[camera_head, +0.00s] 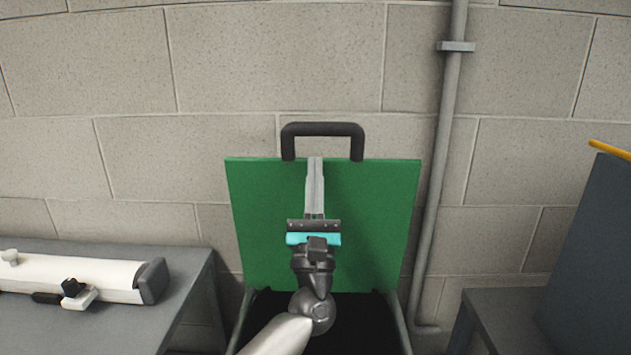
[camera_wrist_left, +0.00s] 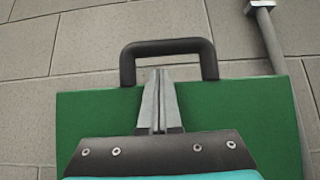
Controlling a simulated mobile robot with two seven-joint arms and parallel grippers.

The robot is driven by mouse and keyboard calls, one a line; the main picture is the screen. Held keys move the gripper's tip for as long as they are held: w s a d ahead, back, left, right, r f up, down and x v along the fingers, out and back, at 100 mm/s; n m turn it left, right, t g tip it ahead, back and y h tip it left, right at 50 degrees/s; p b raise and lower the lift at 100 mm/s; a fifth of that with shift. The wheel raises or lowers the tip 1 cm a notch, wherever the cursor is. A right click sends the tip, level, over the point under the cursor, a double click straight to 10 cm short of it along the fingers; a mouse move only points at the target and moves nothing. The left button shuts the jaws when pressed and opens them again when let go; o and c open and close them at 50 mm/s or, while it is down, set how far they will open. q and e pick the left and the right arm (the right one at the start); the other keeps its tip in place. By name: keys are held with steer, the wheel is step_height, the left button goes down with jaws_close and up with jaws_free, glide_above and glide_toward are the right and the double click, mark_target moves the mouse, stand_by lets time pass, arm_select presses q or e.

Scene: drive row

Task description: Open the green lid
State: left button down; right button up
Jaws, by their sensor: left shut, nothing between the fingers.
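The green lid (camera_head: 375,220) stands raised, close to upright, in front of the block wall, with the dark open inside of its container (camera_head: 355,325) below it. A black handle (camera_head: 322,129) sits on the lid's top edge. My left gripper (camera_head: 315,162) is shut and empty, in front of the lid's inner face. Its fingertips point up, just below the handle's opening. In the left wrist view the closed fingers (camera_wrist_left: 160,75) overlap the lid (camera_wrist_left: 95,120) under the handle (camera_wrist_left: 165,47). I cannot tell whether they touch the lid. My right gripper is not in view.
A grey table (camera_head: 190,285) on the left carries a white cylindrical device (camera_head: 75,275). A grey surface (camera_head: 510,310) with a dark panel (camera_head: 595,260) stands on the right. A vertical pipe (camera_head: 437,180) runs along the wall (camera_head: 280,60).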

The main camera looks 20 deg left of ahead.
arm_select(q)
steer(key=shift+x, duration=3.15)
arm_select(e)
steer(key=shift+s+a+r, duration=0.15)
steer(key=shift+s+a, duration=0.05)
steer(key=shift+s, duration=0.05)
